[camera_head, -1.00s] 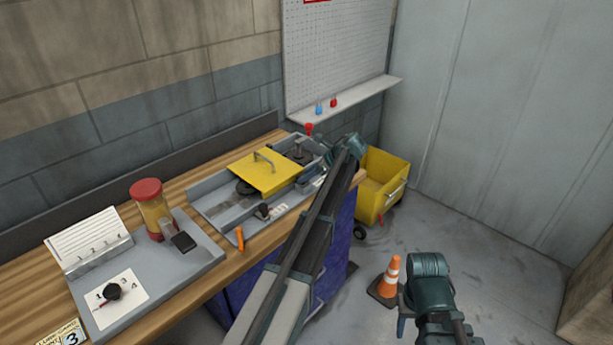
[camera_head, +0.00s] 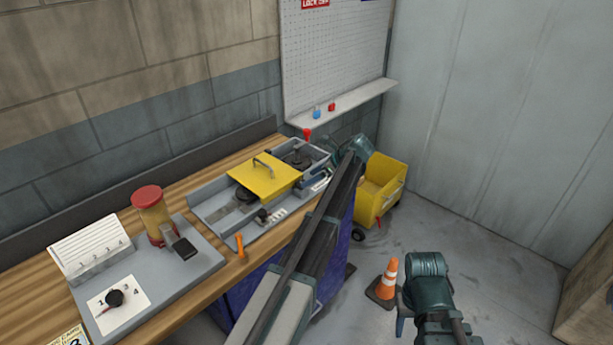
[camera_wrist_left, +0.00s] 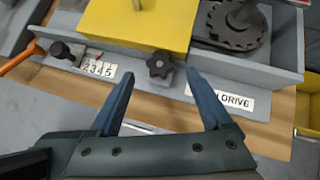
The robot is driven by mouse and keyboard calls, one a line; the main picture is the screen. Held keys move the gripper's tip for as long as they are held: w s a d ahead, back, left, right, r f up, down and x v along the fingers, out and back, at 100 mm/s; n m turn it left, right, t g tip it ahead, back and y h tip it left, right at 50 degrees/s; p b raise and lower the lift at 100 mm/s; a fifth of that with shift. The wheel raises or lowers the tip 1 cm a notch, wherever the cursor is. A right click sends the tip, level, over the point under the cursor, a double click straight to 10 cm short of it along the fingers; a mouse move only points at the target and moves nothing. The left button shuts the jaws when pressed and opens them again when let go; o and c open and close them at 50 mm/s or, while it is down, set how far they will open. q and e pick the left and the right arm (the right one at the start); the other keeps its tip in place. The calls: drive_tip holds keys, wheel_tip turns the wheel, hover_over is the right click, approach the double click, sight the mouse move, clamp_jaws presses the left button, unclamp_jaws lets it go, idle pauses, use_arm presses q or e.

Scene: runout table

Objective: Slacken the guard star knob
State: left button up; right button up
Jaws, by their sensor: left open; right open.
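The black star knob (camera_wrist_left: 159,64) sits on the grey frame just below the front edge of the yellow guard (camera_wrist_left: 135,22) in the left wrist view. My left gripper (camera_wrist_left: 160,75) is open, with its two blue fingers reaching toward the knob from either side; I cannot tell if they touch it. In the head view the yellow guard (camera_head: 266,176) lies over the grey trough, and my left arm seems to hide the star knob. My right gripper (camera_head: 402,322) hangs low at the right, away from the bench, and is partly hidden.
A toothed black wheel (camera_wrist_left: 237,24) and a DRIVE label (camera_wrist_left: 220,99) lie right of the knob. A black lever knob (camera_wrist_left: 60,50) and numbered plate (camera_wrist_left: 97,70) are left. An orange-handled tool (camera_head: 240,245) is by the trough. A cone (camera_head: 387,278) and yellow bin (camera_head: 380,190) stand on the floor.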

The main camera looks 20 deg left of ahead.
use_arm(q)
drive_tip(key=p+v, duration=0.6)
drive_tip(key=v, duration=0.4)
use_arm(e)
wheel_tip(320, 180, up, 7)
use_arm(q)
drive_tip(key=shift+s+d, duration=0.1)
drive_tip(key=shift+d, duration=0.05)
use_arm(e)
drive_tip(key=shift+r, duration=0.1)
